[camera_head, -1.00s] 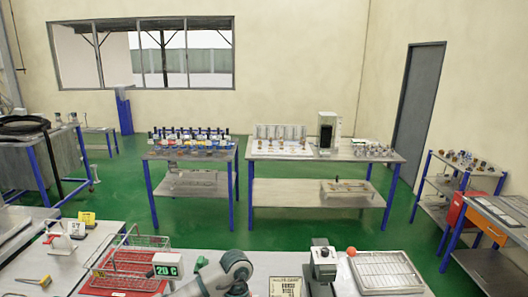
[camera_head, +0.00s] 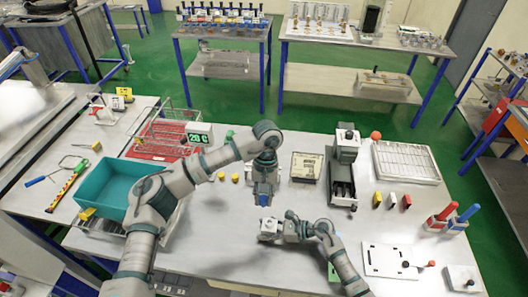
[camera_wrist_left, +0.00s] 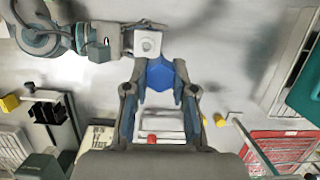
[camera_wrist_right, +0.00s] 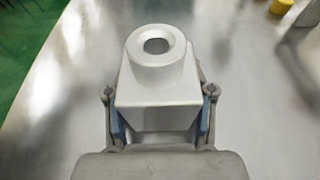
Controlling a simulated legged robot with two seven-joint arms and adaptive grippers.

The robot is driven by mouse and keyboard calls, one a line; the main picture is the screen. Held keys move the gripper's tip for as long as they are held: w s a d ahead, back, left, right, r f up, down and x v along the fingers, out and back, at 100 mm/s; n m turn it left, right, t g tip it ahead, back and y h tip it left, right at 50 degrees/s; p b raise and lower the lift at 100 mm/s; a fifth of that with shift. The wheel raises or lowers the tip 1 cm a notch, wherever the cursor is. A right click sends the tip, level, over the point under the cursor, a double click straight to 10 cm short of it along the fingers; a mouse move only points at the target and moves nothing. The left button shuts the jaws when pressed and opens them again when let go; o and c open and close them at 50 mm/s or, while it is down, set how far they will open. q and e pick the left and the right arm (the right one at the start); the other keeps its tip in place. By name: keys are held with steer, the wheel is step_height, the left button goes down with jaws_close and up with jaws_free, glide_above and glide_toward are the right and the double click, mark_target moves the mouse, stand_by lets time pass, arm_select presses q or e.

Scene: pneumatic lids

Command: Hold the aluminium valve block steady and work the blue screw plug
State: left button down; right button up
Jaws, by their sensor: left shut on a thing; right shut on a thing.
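The aluminium valve block (camera_head: 268,227) is a small silvery body held above the table by my right gripper (camera_head: 279,230). In the right wrist view the block (camera_wrist_right: 156,88) sits between both fingers, and its round collar with an open, empty hole (camera_wrist_right: 156,45) faces up. My left gripper (camera_head: 263,186) points down, shut on the blue screw plug (camera_head: 263,196). In the left wrist view the plug (camera_wrist_left: 160,77) is between the fingertips, and the block (camera_wrist_left: 148,43) shows just beyond it. In the head view the plug is behind the block, apart from it.
A teal bin (camera_head: 103,190) stands at the left, near a red wire basket (camera_head: 155,143). A dark-slotted device (camera_head: 342,170) and a white tray (camera_head: 405,160) are behind and right. A white plate (camera_head: 390,260) lies front right. The table around the block is mostly clear.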

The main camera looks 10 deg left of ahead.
mark_target(272, 223)
arm_select(q)
steer(key=d+f+n, duration=0.2)
steer(key=n, duration=0.1)
steer(key=d+f+n+h, duration=0.1)
steer(key=f+n, duration=0.1)
steer(key=shift+s+f, duration=0.1)
steer(key=shift+a+f, duration=0.1)
steer(key=shift+f, duration=0.75)
steer(key=shift+a+f, duration=0.4)
steer(key=shift+f, duration=0.4)
steer(key=shift+d, duration=0.35)
steer(key=shift+a, duration=0.15)
steer(key=shift+f, duration=1.2)
